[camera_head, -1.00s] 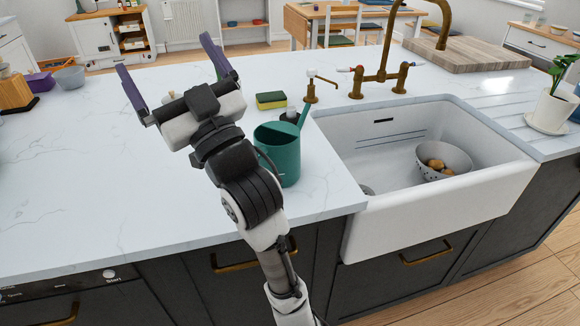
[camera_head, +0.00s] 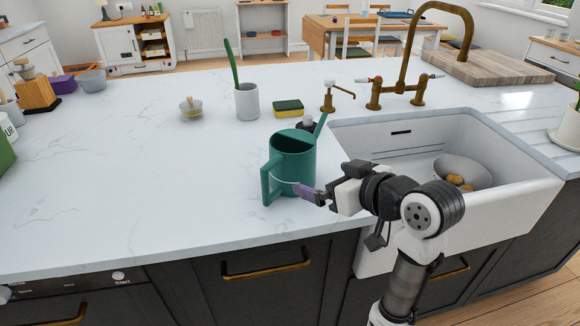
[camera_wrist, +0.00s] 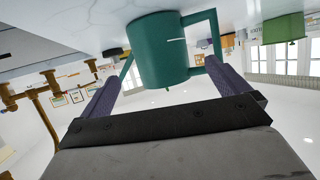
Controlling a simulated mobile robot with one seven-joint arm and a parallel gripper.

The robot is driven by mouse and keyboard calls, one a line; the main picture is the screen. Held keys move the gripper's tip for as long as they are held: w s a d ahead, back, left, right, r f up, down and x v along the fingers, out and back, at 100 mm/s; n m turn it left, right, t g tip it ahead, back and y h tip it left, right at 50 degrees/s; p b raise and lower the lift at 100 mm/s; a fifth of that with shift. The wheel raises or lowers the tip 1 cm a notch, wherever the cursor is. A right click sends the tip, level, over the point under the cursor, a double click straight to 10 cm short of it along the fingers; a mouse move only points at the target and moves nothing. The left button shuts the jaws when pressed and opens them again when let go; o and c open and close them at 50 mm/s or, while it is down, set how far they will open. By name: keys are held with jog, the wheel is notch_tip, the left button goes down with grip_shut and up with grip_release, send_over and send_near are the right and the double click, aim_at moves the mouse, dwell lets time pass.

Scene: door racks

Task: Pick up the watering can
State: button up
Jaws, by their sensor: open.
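The teal watering can (camera_head: 294,160) stands upright on the white counter, left of the sink. Its handle is on the left and its spout points up to the right. My gripper (camera_head: 305,191) is at the can's front right side, low near its base; one purple finger shows in front of the can. In the wrist view, which is upside down, the can (camera_wrist: 163,52) lies ahead between the two spread fingers of my gripper (camera_wrist: 165,88). The gripper is open. I cannot tell whether a finger touches the can.
A sponge (camera_head: 288,108) and a soap pump (camera_head: 328,97) stand behind the can. A grey cup (camera_head: 247,101) with a green brush is further back. The white sink (camera_head: 400,140) holds a colander (camera_head: 463,172).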

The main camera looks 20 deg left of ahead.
aim_at(306, 171)
jog(key=p+x, duration=0.1)
jog(key=x, duration=0.9)
jog(key=shift+d+p, duration=0.1)
jog(key=shift+p, duration=0.2)
jog(key=shift+r, duration=0.1)
jog(key=c, duration=1.2)
jog(key=shift+r, duration=0.2)
